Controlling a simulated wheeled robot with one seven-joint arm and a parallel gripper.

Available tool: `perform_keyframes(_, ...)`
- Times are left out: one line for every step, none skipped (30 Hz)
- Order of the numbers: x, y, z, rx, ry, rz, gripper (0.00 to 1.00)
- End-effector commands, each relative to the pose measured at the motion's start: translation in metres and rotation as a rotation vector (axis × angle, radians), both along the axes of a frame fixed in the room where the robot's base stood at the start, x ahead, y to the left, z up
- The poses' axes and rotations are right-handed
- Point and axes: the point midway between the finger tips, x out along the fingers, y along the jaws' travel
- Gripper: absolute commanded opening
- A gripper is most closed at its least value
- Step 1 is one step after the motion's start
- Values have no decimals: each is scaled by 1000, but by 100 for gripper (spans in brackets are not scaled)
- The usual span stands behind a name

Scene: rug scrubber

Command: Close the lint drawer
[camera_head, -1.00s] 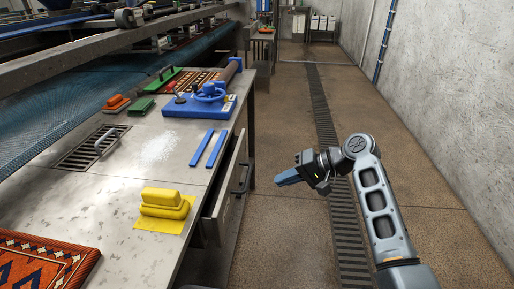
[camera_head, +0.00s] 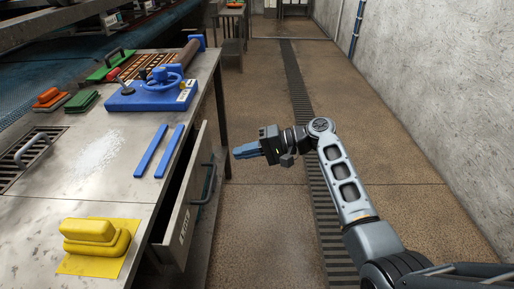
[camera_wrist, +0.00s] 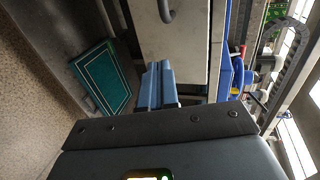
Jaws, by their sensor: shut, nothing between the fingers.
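The lint drawer (camera_head: 188,215) stands pulled out of the right side of the steel table, with a dark handle (camera_head: 206,184) on its front. Its dark inside shows between its front and the tabletop. My gripper (camera_head: 236,153) is shut and empty, to the right of the drawer's far end and apart from the handle in the head view. In the wrist view the blue fingers (camera_wrist: 158,84) are together, pointing toward a pale metal panel (camera_wrist: 180,40) with a dark handle (camera_wrist: 166,10) at the top edge.
The tabletop (camera_head: 60,190) holds a yellow brush (camera_head: 95,237), two blue strips (camera_head: 160,150), a blue device with a wheel (camera_head: 152,93), and green and orange brushes. A teal panel (camera_wrist: 102,78) lies low in the wrist view. The floor (camera_head: 260,220) right of the drawer is clear.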

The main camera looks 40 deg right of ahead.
Motion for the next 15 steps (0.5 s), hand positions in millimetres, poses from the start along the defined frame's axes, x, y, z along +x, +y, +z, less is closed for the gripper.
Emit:
perform_keyframes(6, 9, -3, -1, 1, 4, 0)
perform_keyframes(9, 14, -5, 0, 1, 3, 0)
perform_keyframes(13, 20, -8, -1, 1, 4, 0)
perform_keyframes(17, 24, -9, -1, 1, 3, 0)
perform_keyframes(19, 28, -11, -1, 1, 4, 0)
perform_keyframes(23, 33, -11, -2, 0, 3, 0)
perform_keyframes(26, 37, -10, -2, 0, 3, 0)
perform_keyframes(29, 41, -10, -1, 0, 3, 0)
perform_keyframes(32, 45, -10, -2, 0, 3, 0)
perform_keyframes(34, 48, -10, -2, 0, 3, 0)
perform_keyframes(36, 50, -10, -1, 0, 2, 0)
perform_keyframes(38, 53, -10, -1, 0, 2, 0)
perform_keyframes(39, 54, -10, -1, 0, 1, 0)
perform_keyframes(40, 56, -10, -1, 0, 0, 0)
perform_keyframes(41, 57, -11, -1, 0, 0, 0)
